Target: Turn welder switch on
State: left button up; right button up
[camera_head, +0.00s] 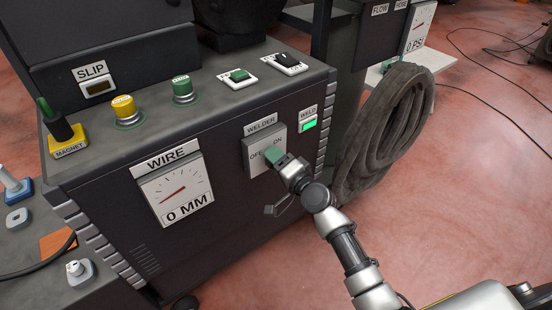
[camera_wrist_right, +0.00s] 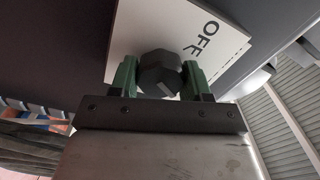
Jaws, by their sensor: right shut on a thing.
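The welder switch plate (camera_head: 254,143) is a light grey panel marked OFF and ON under a WELDER label (camera_head: 261,124), on the dark front of the machine. My right gripper (camera_head: 274,155) is at the plate. In the right wrist view its green fingers (camera_wrist_right: 161,82) are shut on a black faceted knob (camera_wrist_right: 160,72), one finger on each side. The word OFF shows on the plate (camera_wrist_right: 215,30) beside the knob; ON is hidden there. In the head view the gripper covers the knob. The WELD indicator (camera_head: 309,124) glows green. My left gripper is not in view.
The WIRE gauge (camera_head: 177,190) reads 0 MM, left of the switch. Yellow (camera_head: 124,108) and green (camera_head: 183,90) buttons and a MAGNET lever (camera_head: 57,124) are on top. A thick coiled hose (camera_head: 385,130) hangs at right. Red floor (camera_head: 480,190) is open at right.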

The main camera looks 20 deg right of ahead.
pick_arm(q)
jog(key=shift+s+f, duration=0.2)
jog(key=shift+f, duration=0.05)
pick_arm(e)
jog(key=shift+m, duration=0.5)
jog(key=o, duration=0.9)
jog(key=shift+d, duration=0.1)
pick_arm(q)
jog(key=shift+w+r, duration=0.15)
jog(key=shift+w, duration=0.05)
pick_arm(e)
jog(key=v, duration=1)
jog(key=shift+s+d, duration=0.1)
jog(key=shift+s, duration=0.3)
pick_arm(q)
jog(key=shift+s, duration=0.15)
